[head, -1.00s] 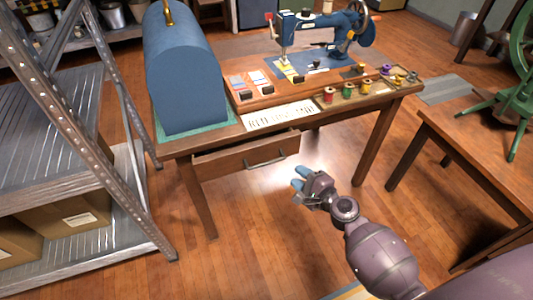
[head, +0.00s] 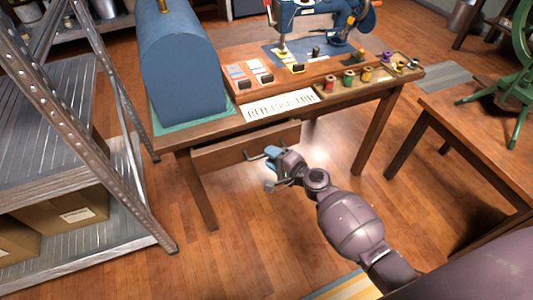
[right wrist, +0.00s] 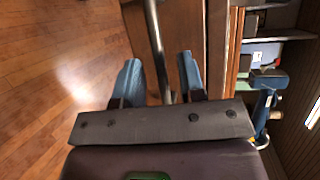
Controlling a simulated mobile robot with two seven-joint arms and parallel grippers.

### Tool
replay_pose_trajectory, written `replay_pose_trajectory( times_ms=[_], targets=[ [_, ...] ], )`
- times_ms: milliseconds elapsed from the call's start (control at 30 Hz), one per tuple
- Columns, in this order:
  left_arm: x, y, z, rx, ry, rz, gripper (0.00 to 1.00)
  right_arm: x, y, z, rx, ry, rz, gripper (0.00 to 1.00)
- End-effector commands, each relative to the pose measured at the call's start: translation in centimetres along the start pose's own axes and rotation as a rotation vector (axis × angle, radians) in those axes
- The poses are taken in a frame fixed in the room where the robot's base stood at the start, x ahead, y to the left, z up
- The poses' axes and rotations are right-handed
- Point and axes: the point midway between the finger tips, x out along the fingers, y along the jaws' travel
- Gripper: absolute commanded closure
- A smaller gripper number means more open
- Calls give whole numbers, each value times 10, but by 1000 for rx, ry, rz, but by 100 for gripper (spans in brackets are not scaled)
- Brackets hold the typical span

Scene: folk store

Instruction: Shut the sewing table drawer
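The sewing table (head: 180,143) stands in the middle of the head view. Its wooden drawer (head: 222,153) is partly out, with a dark gap behind the top of its front. The drawer's metal bar handle (head: 253,156) is partly hidden by my right gripper (head: 271,168). In the right wrist view, the right gripper (right wrist: 160,72) is open, with its blue fingers on either side of the handle (right wrist: 154,35). I cannot tell whether either finger touches it. My left gripper is out of view.
A blue domed case (head: 185,75), a lettered card (head: 280,106), thread spools (head: 348,78) and a blue sewing machine (head: 320,22) are on the table. A metal shelf (head: 100,105) stands close on the left, another wooden table (head: 480,140) on the right. Floor before the drawer is clear.

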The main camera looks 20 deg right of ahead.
Motion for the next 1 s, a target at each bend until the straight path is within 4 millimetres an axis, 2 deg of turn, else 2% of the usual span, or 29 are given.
replay_pose_trajectory(
  times_ms=[200, 567, 667, 800, 833, 1000],
  targets=[
    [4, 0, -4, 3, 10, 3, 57, 20, 1, 0, 3, 0, 0, 64],
    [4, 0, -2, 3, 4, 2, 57, 24, 0, 0, 2, 0, -1, 64],
    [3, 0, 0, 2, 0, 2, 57, 24, 0, 0, 2, 0, -1, 76],
    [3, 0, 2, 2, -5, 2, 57, 24, 0, 0, 2, 0, -1, 97],
    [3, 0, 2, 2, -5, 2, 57, 24, 0, 0, 2, 0, -1, 100],
    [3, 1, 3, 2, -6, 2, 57, 24, 0, 0, 2, 1, 0, 100]
  ],
)
